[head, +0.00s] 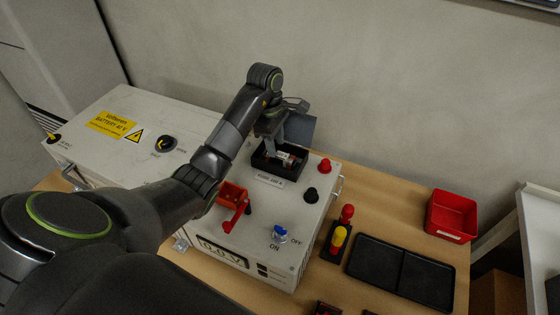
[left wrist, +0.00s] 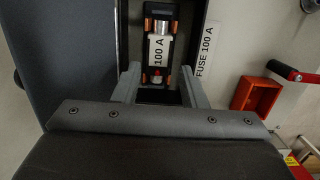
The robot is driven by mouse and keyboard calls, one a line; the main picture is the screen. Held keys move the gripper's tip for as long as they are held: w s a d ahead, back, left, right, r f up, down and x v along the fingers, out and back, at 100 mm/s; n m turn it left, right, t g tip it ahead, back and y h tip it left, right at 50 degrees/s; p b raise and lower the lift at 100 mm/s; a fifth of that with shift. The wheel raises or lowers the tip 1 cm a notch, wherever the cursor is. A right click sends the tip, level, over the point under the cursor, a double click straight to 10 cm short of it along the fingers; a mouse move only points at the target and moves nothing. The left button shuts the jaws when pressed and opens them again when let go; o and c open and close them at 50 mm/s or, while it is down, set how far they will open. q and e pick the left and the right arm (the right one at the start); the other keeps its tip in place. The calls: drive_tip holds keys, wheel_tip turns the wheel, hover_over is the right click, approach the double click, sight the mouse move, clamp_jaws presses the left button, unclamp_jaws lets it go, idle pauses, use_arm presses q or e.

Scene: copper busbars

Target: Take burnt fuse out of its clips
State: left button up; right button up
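The fuse (left wrist: 159,50) is a white body marked 100 A with metal ends, seated between copper clips (left wrist: 148,25) in a black open-topped holder. A small red spot shows near its lower end in the left wrist view. In the head view the fuse (head: 286,156) shows small in the holder (head: 264,163) on top of the pale box. My left gripper (head: 284,152) is over the holder, pointing down. In the left wrist view its fingers (left wrist: 161,74) are apart, one on each side of the fuse, with gaps. My right gripper is not in view.
A grey lid (head: 302,131) stands open behind the holder. A red terminal (head: 324,166), black terminal (head: 310,194), red lever (head: 237,214) and blue switch (head: 279,234) are nearby. A two-part black tray (head: 401,271) and red bin (head: 451,216) are on the table at right.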

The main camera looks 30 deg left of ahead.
sight(280, 154)
use_arm(q)
drive_tip(key=f, duration=0.2)
drive_tip(key=d+f, duration=0.1)
drive_tip(key=f, duration=0.1)
drive_tip(key=shift+w+f, duration=0.15)
drive_tip(key=shift+f, duration=0.05)
drive_tip(key=c, duration=0.8)
